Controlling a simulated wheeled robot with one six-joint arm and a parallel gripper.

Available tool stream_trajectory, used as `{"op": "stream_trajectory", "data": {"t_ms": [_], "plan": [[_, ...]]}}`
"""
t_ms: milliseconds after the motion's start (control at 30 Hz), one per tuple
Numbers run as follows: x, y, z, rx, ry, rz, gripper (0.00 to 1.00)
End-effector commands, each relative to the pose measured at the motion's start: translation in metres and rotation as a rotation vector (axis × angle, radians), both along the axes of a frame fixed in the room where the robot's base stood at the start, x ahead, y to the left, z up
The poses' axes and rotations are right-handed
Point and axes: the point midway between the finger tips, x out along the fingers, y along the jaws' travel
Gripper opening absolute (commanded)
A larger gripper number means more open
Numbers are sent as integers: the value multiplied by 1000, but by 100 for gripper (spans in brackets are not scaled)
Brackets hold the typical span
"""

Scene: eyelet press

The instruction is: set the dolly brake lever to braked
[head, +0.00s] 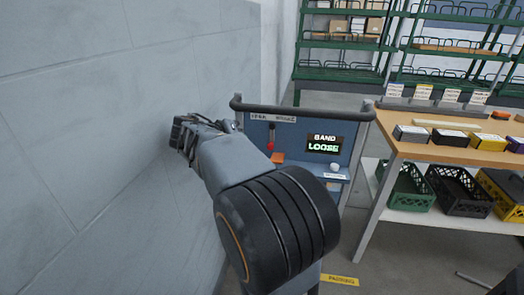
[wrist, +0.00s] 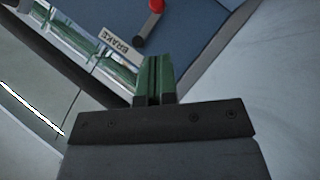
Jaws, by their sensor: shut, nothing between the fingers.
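The dolly brake lever (wrist: 148,20) has a red grip and a dark shaft. It shows at the top of the wrist view, partly cut off by the frame edge, beside a white label reading BRAKE (wrist: 118,40). In the head view a red handle (head: 270,147) shows on the blue panel (head: 257,133); I cannot read its setting. My gripper (wrist: 154,62) has green fingers, shut and empty, pointing toward the panel below the lever in the wrist view and apart from it. In the head view my arm hides part of the panel.
A display (head: 324,145) on the panel reads BAND LOOSE. A grey wall (head: 90,110) stands close on the left of my arm. A wooden-topped table (head: 440,150) with boxes and crates stands at the right. Green shelving (head: 340,72) is behind.

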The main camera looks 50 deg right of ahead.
Motion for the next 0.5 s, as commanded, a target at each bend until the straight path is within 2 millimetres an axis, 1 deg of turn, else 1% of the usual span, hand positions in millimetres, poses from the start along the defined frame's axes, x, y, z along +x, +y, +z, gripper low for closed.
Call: {"op": "stream_trajectory", "data": {"t_ms": [333, 433, 500], "plan": [[0, -1, -1, 1, 0, -1, 0], [0, -7, -5, 0, 1, -2, 0], [0, -15, -9, 1, 1, -3, 0]]}}
